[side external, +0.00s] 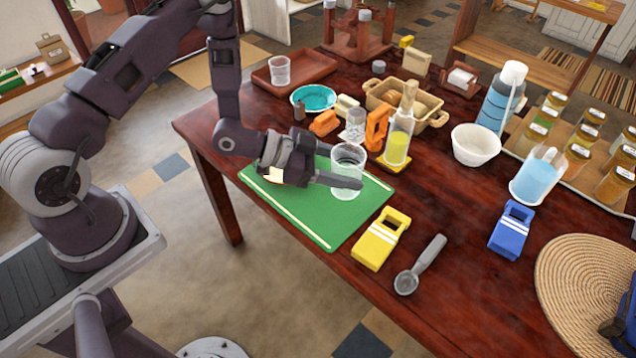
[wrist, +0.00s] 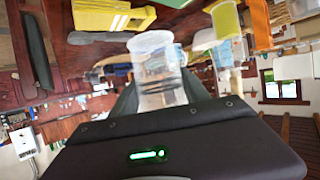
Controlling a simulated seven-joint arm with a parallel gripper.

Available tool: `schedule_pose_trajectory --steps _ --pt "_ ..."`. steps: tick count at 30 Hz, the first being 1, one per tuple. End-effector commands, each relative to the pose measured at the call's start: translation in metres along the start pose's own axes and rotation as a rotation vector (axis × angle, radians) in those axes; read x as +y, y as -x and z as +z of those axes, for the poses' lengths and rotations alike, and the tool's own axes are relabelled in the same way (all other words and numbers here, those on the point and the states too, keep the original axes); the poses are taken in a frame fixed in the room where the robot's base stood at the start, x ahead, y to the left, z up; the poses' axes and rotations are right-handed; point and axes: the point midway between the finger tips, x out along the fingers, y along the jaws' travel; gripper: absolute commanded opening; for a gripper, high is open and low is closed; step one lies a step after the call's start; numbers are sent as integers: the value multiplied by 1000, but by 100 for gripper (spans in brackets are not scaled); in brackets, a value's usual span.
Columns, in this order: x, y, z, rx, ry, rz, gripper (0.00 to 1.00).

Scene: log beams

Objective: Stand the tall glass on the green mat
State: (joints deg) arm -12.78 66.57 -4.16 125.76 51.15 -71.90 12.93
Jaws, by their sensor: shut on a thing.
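A clear glass (side external: 348,168) is between the fingers of my gripper (side external: 345,180), over the green mat (side external: 318,220) in the side external view. My gripper is shut on it, with the fingers lying level at its sides. The glass looks upright. Whether its base touches the mat or hangs just above it, I cannot tell. The wrist view shows the same glass (wrist: 158,68) between the fingers, with its rim clear. The left part of the mat is partly hidden by my gripper.
A yellow clip-like block (side external: 380,240) and a metal scoop (side external: 418,265) lie to the right of the mat. Behind it stand a flask of yellow liquid (side external: 397,145), an orange object (side external: 376,128) and a small clear glass (side external: 355,125). The mat's front part is bare.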

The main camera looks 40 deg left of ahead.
Motion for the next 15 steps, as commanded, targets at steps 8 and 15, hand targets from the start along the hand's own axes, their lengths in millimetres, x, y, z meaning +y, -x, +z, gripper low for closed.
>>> schedule_pose_trajectory --steps 8,15 --pt "2 -22 53 -3 0 6 13" --pt "1 -36 88 -1 0 4 13"
